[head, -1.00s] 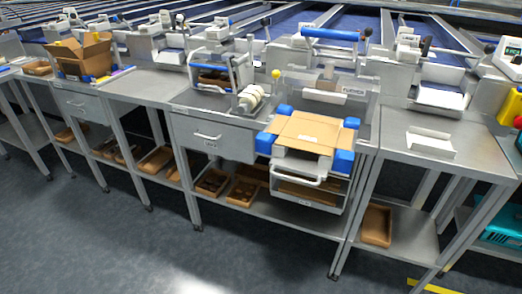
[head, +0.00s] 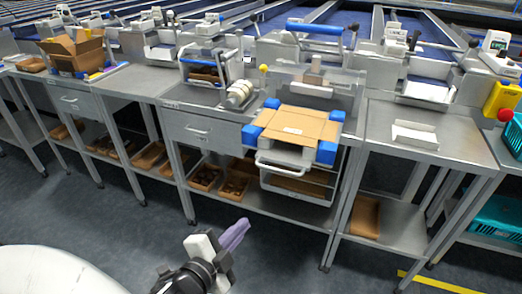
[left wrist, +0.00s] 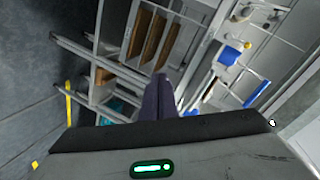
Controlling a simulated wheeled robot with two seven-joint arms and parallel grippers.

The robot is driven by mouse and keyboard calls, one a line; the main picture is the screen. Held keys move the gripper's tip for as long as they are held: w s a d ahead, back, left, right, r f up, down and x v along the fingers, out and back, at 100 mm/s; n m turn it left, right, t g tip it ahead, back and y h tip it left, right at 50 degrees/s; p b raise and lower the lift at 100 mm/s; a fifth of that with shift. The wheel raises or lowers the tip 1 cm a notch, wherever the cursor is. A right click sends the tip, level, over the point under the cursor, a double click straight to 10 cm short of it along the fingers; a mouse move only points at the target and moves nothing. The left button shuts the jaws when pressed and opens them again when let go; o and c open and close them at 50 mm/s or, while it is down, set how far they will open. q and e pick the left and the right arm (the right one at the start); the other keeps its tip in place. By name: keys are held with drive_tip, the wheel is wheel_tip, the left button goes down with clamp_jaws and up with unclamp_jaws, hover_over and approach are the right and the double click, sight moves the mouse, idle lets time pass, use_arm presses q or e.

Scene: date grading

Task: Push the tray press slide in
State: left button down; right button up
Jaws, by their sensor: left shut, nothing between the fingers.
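The tray press slide (head: 298,125) sticks out from the front of the press, carrying a flat brown cardboard blank between blue corner blocks (head: 252,134). A white bar handle (head: 277,170) hangs at its front. The press frame (head: 315,80) with a blue top bar stands behind it. My left gripper (head: 235,235) is low in front of the benches, well short of the slide and touching nothing. Its purple fingers are together and empty. They also show in the left wrist view (left wrist: 159,96), with the blue blocks beyond to the right. My right gripper is not in view.
A steel bench with a drawer (head: 205,131) is left of the slide. A bench with a white open tray (head: 414,135) is to its right. Brown trays (head: 205,177) lie on the lower shelf. The floor in front is clear, with a yellow line (head: 435,284) at right.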

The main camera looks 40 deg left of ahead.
use_arm(q)
drive_tip(key=w+a+r+m+t+y, duration=0.25)
drive_tip(key=a+r+m, duration=0.25)
drive_tip(key=r, duration=0.5)
drive_tip(key=p, duration=0.2)
approach(254, 143)
drive_tip(key=shift+h, duration=0.25)
drive_tip(key=x, duration=0.6)
drive_tip(key=shift+w+a, duration=0.15)
drive_tip(key=shift+w, duration=0.05)
